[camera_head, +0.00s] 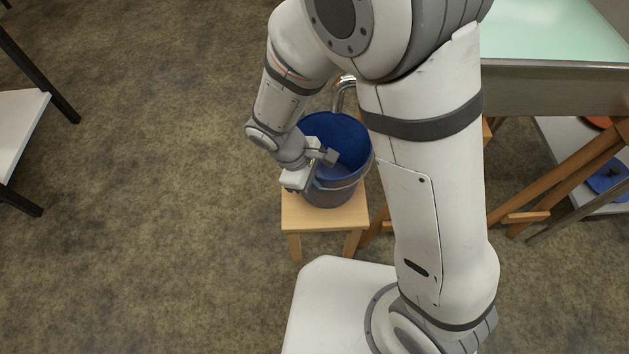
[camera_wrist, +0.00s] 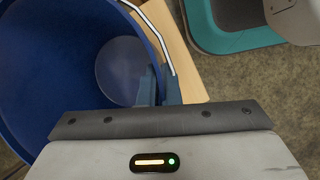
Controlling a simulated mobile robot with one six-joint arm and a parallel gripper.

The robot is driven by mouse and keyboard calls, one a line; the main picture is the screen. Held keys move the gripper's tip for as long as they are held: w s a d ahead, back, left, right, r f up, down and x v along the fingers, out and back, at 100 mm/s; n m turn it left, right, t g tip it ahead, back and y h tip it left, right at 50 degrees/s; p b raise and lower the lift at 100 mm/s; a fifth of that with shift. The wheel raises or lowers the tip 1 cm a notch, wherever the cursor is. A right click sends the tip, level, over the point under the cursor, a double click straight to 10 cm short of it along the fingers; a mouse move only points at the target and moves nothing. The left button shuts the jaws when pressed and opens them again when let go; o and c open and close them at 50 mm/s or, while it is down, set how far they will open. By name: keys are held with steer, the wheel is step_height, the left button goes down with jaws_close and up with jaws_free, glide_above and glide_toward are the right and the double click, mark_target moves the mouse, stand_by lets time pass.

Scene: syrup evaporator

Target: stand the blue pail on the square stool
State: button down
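The blue pail (camera_head: 345,137) is upright and open at the top, with a wire handle lying against its side. Its base appears to rest on the square wooden stool (camera_head: 298,217); a small gap there could not be made out. My gripper (camera_head: 324,160) is at the pail's near left rim. In the wrist view the fingers (camera_wrist: 160,86) straddle the wall of the pail (camera_wrist: 45,60), one inside and one outside, close together on it. The pail looks empty inside. Part of the stool top (camera_wrist: 180,50) shows beside it.
A curved metal spout (camera_head: 343,92) is just behind the pail. An evaporator pan (camera_head: 555,88) with pale green contents stands at the right on wooden legs, with a shelf (camera_head: 560,140) below. A white table (camera_head: 18,125) is at the left. The floor between is clear.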

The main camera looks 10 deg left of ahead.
steer(key=shift+f, duration=0.2)
steer(key=c, duration=1.6)
jaws_free()
steer(key=shift+r, duration=0.1)
steer(key=shift+c, duration=0.2)
steer(key=p+v, duration=0.4)
steer(key=v, duration=0.8)
steer(key=shift+p, duration=0.3)
steer(key=shift+d+r, duration=0.1)
steer(key=shift+r, duration=0.1)
